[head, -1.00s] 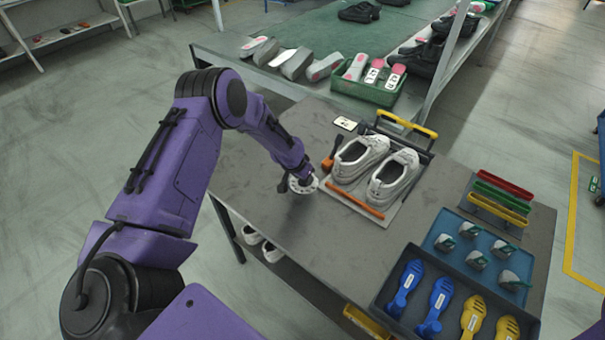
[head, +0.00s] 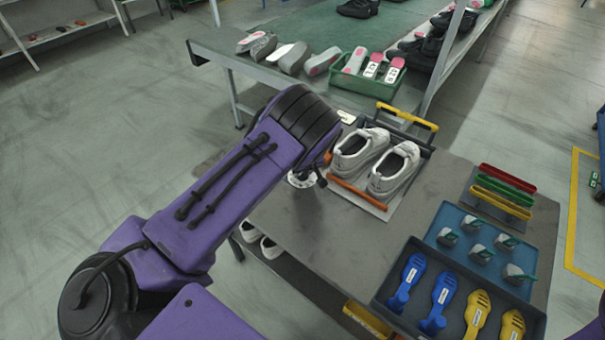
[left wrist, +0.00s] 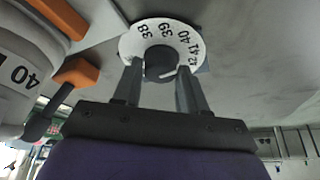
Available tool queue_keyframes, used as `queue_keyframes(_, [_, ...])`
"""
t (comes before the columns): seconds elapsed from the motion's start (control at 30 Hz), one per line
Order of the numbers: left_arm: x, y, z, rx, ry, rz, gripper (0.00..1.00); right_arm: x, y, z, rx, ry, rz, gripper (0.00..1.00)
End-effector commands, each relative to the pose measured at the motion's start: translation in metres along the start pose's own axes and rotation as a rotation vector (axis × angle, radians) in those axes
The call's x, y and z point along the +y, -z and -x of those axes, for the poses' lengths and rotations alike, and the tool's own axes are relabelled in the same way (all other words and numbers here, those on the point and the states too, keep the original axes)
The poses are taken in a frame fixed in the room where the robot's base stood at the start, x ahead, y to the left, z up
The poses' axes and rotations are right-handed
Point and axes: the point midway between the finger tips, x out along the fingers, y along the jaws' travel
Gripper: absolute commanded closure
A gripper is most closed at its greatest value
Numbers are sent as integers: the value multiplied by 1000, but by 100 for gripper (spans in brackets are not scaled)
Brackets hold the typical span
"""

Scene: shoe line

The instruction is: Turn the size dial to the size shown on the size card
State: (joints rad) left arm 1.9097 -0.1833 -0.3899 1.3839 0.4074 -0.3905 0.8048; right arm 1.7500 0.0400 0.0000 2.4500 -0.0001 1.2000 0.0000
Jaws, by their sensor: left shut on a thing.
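The size dial is a white disc with a dark central knob (left wrist: 158,62). In the left wrist view its rim (left wrist: 128,44) shows 38, 39, 40, 41 and 42. In the head view a sliver of the dial (head: 299,181) shows beneath my left arm. My left gripper (left wrist: 160,76) is shut on the knob, one finger on each side; in the head view my own arm mostly hides it. The size card (head: 346,117) lies at the table's back edge, beside the arm; its figure is unreadable. My right gripper is out of view.
White shoes (head: 395,170) stand on a plate with an orange bar beside the dial; one shoe in the wrist view (left wrist: 22,78) reads 40. Blue and yellow tools lie in a dark tray (head: 388,283) at the front right. Bare table lies between.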

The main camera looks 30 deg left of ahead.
Motion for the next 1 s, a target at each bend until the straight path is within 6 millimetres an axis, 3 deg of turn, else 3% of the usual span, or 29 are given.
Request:
queue_keyframes(0.4, [2, -2, -3, -2, 99, 237, 89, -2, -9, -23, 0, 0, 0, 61])
queue_keyframes(1.0, [2, -3, -2, -6, 129, 305, 89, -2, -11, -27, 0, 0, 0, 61])
